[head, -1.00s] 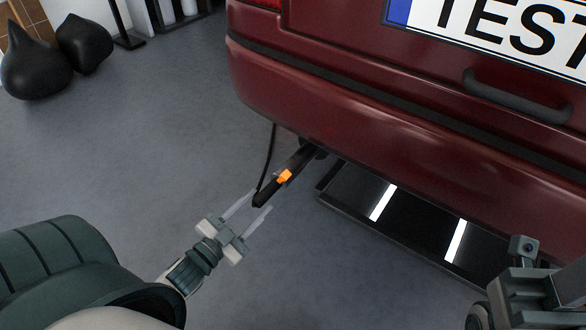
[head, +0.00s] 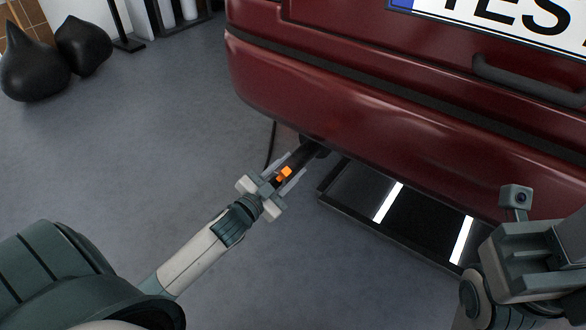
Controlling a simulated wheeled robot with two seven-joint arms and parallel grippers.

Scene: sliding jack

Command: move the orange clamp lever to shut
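The orange clamp lever (head: 285,173) sits on the dark bar (head: 306,155) that sticks out from under the rear of the red vehicle. My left gripper (head: 286,175) is around the bar's outer end, one finger on each side, with the orange lever between the fingertips. The fingers are apart, and I cannot see contact with the lever. The bar's near end is hidden by the gripper. My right arm is at the lower right; its gripper fingers do not show.
The red vehicle's bumper (head: 380,115) hangs just above and behind the lever. A dark platform with white stripes (head: 390,205) lies under the vehicle to the right. A thin dark cable (head: 272,145) hangs beside the bar.

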